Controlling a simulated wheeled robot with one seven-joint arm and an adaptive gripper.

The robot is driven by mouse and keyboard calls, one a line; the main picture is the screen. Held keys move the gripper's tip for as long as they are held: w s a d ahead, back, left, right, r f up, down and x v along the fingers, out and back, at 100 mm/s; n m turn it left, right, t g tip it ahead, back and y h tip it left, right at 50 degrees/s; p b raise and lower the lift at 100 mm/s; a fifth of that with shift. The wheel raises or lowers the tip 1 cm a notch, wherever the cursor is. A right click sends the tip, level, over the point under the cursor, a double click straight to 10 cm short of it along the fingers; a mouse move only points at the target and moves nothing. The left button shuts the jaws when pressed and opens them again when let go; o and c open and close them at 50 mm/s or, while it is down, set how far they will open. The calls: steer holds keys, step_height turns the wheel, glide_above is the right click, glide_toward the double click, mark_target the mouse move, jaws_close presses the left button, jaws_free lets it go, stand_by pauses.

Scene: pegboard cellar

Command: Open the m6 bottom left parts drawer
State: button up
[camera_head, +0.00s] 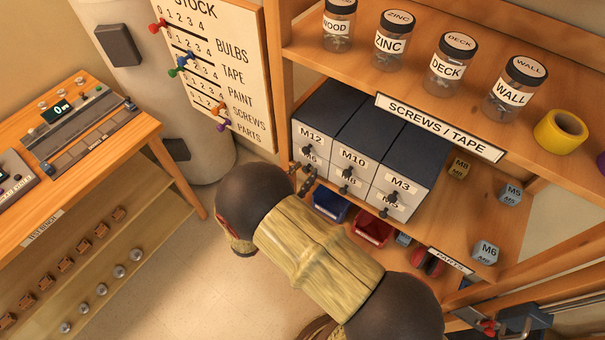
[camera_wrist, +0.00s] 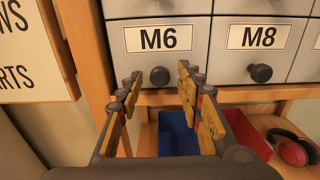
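The M6 drawer (camera_wrist: 145,40) is the grey bottom left drawer of the parts cabinet (camera_head: 345,117), under the M12 drawer (camera_head: 312,137). It looks shut, with its front level with the M8 drawer (camera_wrist: 265,38) beside it. Its dark round knob (camera_wrist: 160,76) sits below the label. My gripper (camera_wrist: 159,82) is open in front of it, with one fingertip on each side of the knob in the wrist view. I cannot tell whether the fingertips touch the knob. In the head view, my gripper (camera_head: 306,178) is at the cabinet's lower left corner and partly hides the drawer.
A wooden post (camera_wrist: 85,50) stands close to the left of the drawer. Below the cabinet are a blue bin (camera_wrist: 178,135), a red bin (camera_wrist: 246,132) and red earmuffs (camera_wrist: 292,150). Labelled jars (camera_head: 393,42) stand on the shelf above. A workbench (camera_head: 95,140) is at left.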

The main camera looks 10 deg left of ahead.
steer(key=shift+c, duration=0.4)
jaws_close()
stand_by(0.4)
